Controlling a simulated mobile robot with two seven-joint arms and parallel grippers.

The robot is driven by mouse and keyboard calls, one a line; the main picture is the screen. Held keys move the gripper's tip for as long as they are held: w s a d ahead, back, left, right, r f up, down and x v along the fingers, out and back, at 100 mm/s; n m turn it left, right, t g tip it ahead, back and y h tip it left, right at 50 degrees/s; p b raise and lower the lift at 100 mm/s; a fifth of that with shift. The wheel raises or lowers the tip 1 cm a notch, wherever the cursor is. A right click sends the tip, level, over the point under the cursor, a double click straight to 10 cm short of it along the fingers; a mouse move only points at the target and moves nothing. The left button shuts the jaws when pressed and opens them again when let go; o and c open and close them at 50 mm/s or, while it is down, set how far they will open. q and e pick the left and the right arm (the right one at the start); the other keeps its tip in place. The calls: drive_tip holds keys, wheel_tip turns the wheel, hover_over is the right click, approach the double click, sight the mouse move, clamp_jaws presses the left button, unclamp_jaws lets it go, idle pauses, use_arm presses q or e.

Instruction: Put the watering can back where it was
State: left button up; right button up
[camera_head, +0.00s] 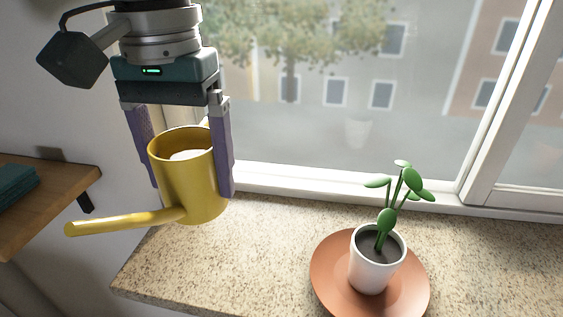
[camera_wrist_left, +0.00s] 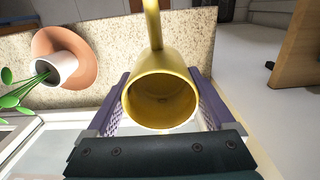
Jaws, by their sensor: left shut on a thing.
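The yellow watering can (camera_head: 190,185) is held upright above the left end of the granite sill, its spout pointing left in the head view. My left gripper (camera_head: 186,188) is shut on the can's body, one purple finger on each side. In the left wrist view the can (camera_wrist_left: 160,98) sits between both fingers (camera_wrist_left: 158,108), and I look down into its opening. The can appears to be above the sill rather than on it; the exact gap is hard to tell. My right gripper is not in view.
A white pot with a green plant (camera_head: 370,272) stands on a terracotta saucer (camera_head: 322,272) on the granite sill (camera_head: 250,250). The window (camera_head: 300,100) is behind. A wooden shelf (camera_head: 45,190) with teal cloth (camera_head: 15,185) is at left. The sill between can and saucer is clear.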

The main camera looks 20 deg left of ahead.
use_arm(q)
wheel_tip(320, 180, down, 10)
drive_tip(key=shift+r+b, duration=0.1)
drive_tip(key=shift+b, duration=0.25)
drive_tip(key=o, duration=1.4)
drive_tip(key=shift+o, duration=0.2)
wheel_tip(320, 180, up, 12)
drive_tip(key=shift+r, duration=0.1)
